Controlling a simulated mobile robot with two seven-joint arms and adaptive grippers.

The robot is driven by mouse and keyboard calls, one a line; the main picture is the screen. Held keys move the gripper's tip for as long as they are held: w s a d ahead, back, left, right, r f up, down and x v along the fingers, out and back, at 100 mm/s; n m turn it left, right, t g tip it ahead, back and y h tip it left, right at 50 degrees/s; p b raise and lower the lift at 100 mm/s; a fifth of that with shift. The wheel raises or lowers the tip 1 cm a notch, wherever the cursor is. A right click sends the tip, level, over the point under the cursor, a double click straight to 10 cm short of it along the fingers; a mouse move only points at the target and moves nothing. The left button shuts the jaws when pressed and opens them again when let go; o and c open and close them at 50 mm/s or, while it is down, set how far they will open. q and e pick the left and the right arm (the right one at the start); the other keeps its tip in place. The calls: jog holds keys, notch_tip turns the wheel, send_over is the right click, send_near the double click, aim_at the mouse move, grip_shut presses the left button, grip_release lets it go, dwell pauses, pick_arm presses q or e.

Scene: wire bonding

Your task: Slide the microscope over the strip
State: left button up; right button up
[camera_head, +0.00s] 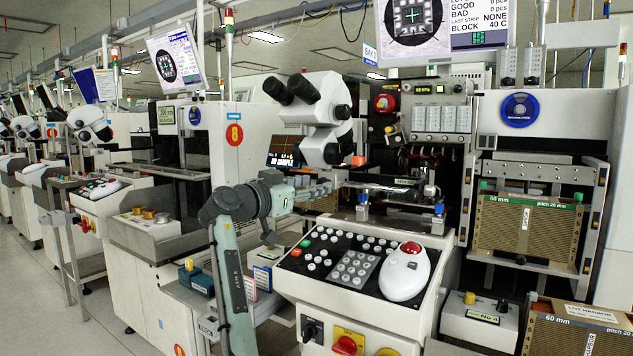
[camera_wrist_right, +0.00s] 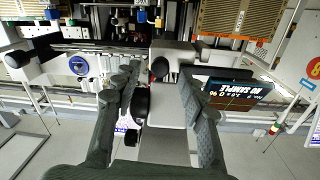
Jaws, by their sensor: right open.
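The white stereo microscope (camera_head: 328,105) with black eyepieces stands over the back left of the bonder's console in the head view. In the right wrist view its pale body (camera_wrist_right: 178,110) and dark eyepieces show between my fingers. My right gripper (camera_wrist_right: 160,74) is open, its two dark fingers on either side of the microscope in that picture; I cannot tell whether they touch it. In the head view my right arm rises from the bottom and bends toward the area below the microscope; the fingertips are hard to make out. My left gripper is out of view. I cannot make out the strip clearly.
The console (camera_head: 345,262) carries buttons and a white mouse-like controller (camera_head: 404,273). A "NO SAMPLE" screen (camera_head: 285,151) stands beside the microscope. A brown magazine (camera_head: 527,227) sits at the right, with another (camera_head: 570,335) below. Open aisle floor lies at far left.

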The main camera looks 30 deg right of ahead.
jog(key=shift+x, duration=1.05)
jog(key=shift+c, duration=0.5)
grip_shut()
